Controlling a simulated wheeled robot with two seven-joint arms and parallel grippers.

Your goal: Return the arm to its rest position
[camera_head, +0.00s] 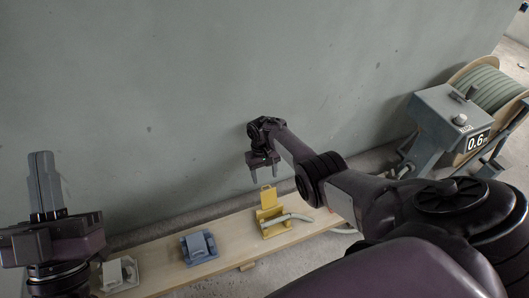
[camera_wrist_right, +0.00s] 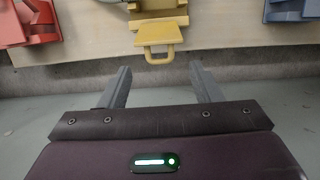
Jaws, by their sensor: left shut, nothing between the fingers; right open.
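My right gripper (camera_head: 264,172) is open and empty, above and slightly behind the yellow clamp (camera_head: 268,198) on the wooden board. In the right wrist view my right gripper (camera_wrist_right: 160,76) has its fingers apart, with the yellow clamp's handle (camera_wrist_right: 158,42) ahead of the gap and not between them. A grey conduit (camera_head: 288,219) lies at the yellow clamp. My left gripper (camera_head: 44,160) is shut and empty, pointing up at the far left, away from the board's clamps.
The board (camera_head: 232,232) also carries a blue clamp (camera_head: 199,246) and a pale grey clamp (camera_head: 119,273). A red clamp (camera_wrist_right: 28,24) shows in the right wrist view. A conduit reel (camera_head: 490,88) with a metering box (camera_head: 440,112) reading 0.6 stands right. A wall (camera_head: 180,90) rises behind.

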